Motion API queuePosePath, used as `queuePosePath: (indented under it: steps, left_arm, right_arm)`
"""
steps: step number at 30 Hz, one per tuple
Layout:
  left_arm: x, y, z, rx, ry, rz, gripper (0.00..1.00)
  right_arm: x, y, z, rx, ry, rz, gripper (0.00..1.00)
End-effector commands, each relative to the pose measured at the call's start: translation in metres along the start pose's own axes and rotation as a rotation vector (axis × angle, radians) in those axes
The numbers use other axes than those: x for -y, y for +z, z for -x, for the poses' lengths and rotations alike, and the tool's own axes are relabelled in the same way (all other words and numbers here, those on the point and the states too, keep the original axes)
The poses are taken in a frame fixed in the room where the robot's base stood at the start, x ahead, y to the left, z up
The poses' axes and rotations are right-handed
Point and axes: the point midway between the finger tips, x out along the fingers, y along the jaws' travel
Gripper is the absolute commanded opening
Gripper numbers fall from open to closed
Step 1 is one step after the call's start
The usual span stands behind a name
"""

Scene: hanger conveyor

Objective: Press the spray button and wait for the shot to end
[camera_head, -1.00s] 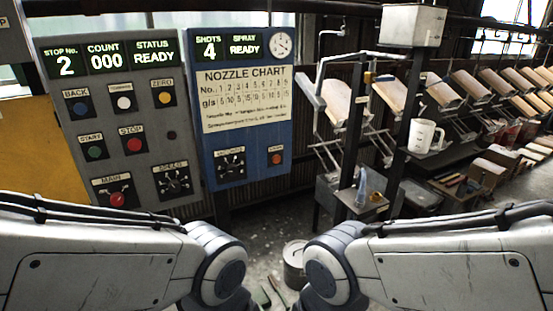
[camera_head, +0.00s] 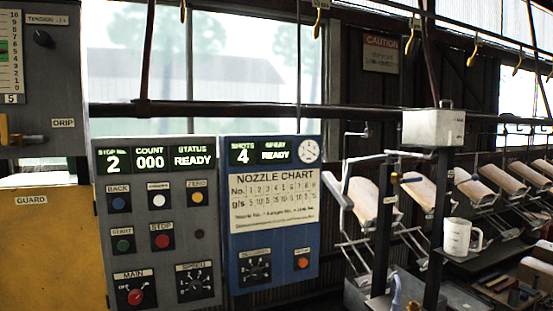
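The blue spray panel (camera_head: 228,272) hangs in the middle of the view. Its display (camera_head: 260,153) reads SHOTS 4 and SPRAY READY, with a round gauge (camera_head: 308,151) beside it. The orange-red button (camera_head: 302,262) at its lower right is likely the spray button; its label is too small to read surely. A dark rotary knob (camera_head: 254,267) is to its left. The nozzle chart (camera_head: 273,200) covers the panel's middle. Nothing touches the button. Neither of my grippers shows.
The grey control panel (camera_head: 179,250) on the left reads STOP No. 2, COUNT 000, STATUS READY. A yellow guard (camera_head: 50,245) stands farther left. A white jug (camera_head: 458,237) and a grey box (camera_head: 433,127) are right. Empty hooks (camera_head: 410,42) hang above.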

Motion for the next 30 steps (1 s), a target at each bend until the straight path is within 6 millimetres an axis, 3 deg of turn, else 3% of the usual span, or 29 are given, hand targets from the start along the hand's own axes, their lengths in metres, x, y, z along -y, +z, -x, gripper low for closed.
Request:
queuePosePath:
  steps: [10,11,15,16,17,30]
  left_arm:
    - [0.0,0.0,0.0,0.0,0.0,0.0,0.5]
    - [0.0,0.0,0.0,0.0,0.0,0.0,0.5]
    - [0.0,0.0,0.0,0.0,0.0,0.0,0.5]
    - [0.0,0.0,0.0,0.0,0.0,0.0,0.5]
    - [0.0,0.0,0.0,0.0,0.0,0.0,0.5]
    - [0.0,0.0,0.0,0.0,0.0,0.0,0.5]
  right_arm:
    - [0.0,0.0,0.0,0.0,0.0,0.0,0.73]
    - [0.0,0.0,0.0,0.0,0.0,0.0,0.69]
    - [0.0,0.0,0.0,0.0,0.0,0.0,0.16]
    - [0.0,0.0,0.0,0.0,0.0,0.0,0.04]
    - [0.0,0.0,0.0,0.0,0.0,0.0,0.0]
    - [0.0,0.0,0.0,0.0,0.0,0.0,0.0]
